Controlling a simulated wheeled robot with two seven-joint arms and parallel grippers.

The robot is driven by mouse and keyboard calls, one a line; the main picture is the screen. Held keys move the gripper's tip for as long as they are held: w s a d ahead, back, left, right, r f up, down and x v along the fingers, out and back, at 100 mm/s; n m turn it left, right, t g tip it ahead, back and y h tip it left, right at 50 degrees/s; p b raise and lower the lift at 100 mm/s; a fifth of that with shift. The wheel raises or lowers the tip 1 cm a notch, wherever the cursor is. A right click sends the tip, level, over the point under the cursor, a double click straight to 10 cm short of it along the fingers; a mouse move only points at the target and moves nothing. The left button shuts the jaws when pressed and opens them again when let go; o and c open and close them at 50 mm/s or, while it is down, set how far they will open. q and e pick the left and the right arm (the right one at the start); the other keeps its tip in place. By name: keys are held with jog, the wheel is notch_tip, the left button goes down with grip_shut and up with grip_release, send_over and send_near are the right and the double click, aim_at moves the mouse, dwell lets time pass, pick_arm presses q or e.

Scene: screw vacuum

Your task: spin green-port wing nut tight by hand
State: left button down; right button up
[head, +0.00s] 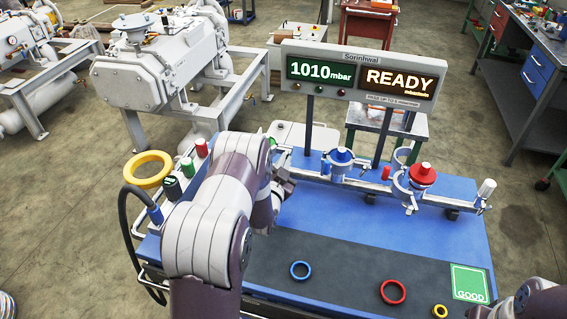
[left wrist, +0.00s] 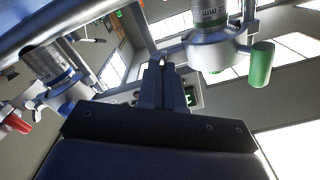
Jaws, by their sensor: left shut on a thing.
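My left gripper (head: 284,184) reaches over the left part of the blue bench, beside the pipe rail. In the left wrist view its narrow fingers (left wrist: 163,80) are closed together on a small pale piece, the wing nut (left wrist: 162,60), at a clamp beside a metal port. The green port (left wrist: 210,45) has a green cylindrical handle (left wrist: 262,63). In the head view my left arm hides most of that port; only a bit of green shows behind it. The nut's wings are too small to make out. Of my right arm only a link shows at the bottom right corner.
A blue-topped port (head: 341,160) and a red-topped port (head: 422,178) stand along the rail on the bench (head: 460,235). Blue (head: 300,278), red (head: 384,298) and yellow (head: 440,306) rings lie in front. The display (head: 357,76) reads 1010 mbar, READY. The dark mat's middle is clear.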

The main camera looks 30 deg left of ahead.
pick_arm(q)
jog(key=c, duration=1.3)
grip_release()
jog(key=b+v, duration=0.1)
jog(key=v, duration=1.1)
jog(key=shift+s+d+b, duration=0.1)
jog(key=shift+s+b, duration=0.25)
jog(key=shift+s, duration=0.05)
